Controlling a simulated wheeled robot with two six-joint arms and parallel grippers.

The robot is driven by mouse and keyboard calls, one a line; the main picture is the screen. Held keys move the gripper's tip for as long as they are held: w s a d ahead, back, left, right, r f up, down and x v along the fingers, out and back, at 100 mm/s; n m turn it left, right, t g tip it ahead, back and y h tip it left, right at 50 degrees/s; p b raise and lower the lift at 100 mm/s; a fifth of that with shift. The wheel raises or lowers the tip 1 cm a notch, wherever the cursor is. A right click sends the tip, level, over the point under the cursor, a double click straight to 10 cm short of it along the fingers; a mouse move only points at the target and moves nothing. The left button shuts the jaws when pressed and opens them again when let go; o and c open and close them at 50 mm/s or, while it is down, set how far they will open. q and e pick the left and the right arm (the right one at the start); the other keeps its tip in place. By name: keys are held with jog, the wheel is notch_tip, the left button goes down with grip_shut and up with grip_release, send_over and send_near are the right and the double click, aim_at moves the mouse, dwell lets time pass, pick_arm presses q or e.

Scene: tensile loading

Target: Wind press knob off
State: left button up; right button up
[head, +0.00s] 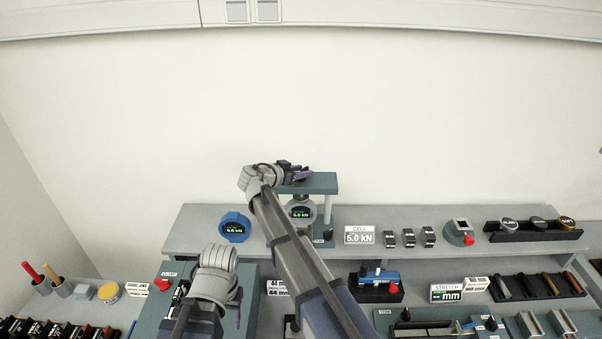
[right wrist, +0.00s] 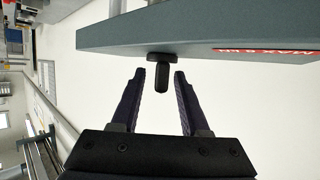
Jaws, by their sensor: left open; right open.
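The press has a teal crossbar (head: 318,183) on posts, standing on the back shelf. In the right wrist view the crossbar (right wrist: 200,32) carries a small dark press knob (right wrist: 161,76). My right gripper (head: 296,170) is by the top of the press. It is open, with its dark fingertips (right wrist: 158,80) on both sides of the knob and a gap showing on each side. In the head view the knob is hidden behind the gripper. My left gripper (head: 237,312) is open, low at the left above the bench, its fingers mostly hidden by its wrist.
Beneath the crossbar is a round gauge reading 5.0 kN (head: 301,212). A blue round gauge (head: 235,227) stands to its left. A "CELL 5.0 kN" sign (head: 359,236) and small dark blocks (head: 409,238) are to the right. The wall above is clear.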

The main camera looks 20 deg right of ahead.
grip_shut()
dwell(0.4)
jog(key=shift+s+t, duration=0.1)
jog(key=shift+t, duration=0.2)
jog(key=shift+s+n+t+y, duration=0.1)
jog(key=shift+n+t+y, duration=0.45)
jog(key=shift+n, duration=0.25)
jog(key=n+t+y, duration=0.2)
jog(key=shift+d+n, duration=0.1)
jog(key=shift+n, duration=0.2)
jog(key=n+t+y, duration=0.2)
jog(key=n+y, duration=0.2)
jog(key=shift+y, duration=0.25)
jog(key=shift+n+y, duration=0.8)
jog(key=shift+y, duration=0.2)
jog(key=shift+n+y, duration=0.6)
jog(key=shift+y, duration=0.1)
